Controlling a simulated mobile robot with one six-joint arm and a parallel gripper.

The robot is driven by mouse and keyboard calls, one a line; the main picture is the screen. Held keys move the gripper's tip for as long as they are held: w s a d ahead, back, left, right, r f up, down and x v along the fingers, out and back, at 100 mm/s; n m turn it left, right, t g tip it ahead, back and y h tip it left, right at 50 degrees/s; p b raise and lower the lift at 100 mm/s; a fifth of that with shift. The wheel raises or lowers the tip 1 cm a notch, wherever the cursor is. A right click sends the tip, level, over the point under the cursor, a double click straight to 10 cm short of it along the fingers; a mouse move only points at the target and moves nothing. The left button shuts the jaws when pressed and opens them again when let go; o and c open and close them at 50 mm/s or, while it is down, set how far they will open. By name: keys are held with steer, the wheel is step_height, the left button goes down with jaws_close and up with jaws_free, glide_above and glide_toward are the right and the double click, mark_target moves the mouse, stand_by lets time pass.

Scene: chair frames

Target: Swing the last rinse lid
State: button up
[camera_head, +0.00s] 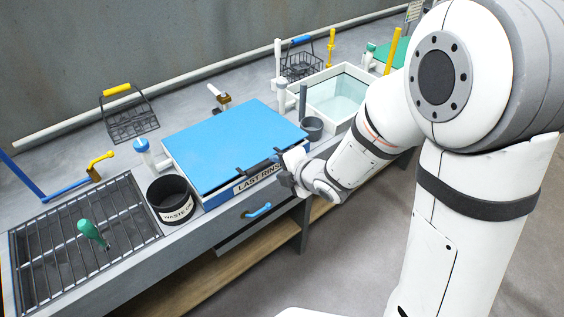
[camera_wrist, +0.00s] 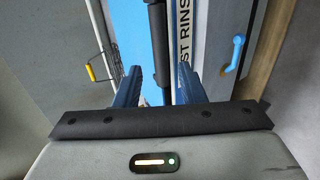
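The blue lid (camera_head: 225,140) lies flat and closed on the last rinse tank, whose front label (camera_head: 257,180) reads "LAST RINS", the end hidden by my gripper. My gripper (camera_head: 281,155) is at the lid's front right corner. In the wrist view, a black bar handle (camera_wrist: 158,45) runs along the lid's front edge (camera_wrist: 128,35). My gripper's two blue fingers (camera_wrist: 160,88) stand open on either side of the bar, with a narrow gap on each side. Whether the fingertips reach past the bar is hard to tell.
A blue handle (camera_head: 258,210) sticks out on the bench front below the lid. A black waste bin (camera_head: 170,203) stands to the left, a small grey cup (camera_head: 312,127) to the right. An open water tank (camera_head: 338,92) is beyond. A wire basket (camera_head: 128,120) sits behind.

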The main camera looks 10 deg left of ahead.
mark_target(267, 165)
steer(key=x, duration=0.7)
steer(key=shift+w+a+f, duration=0.15)
steer(key=shift+w+a, duration=0.05)
steer(key=shift+c, duration=0.2)
steer(key=shift+d+b, duration=0.1)
steer(key=shift+b, duration=0.2)
jaws_close()
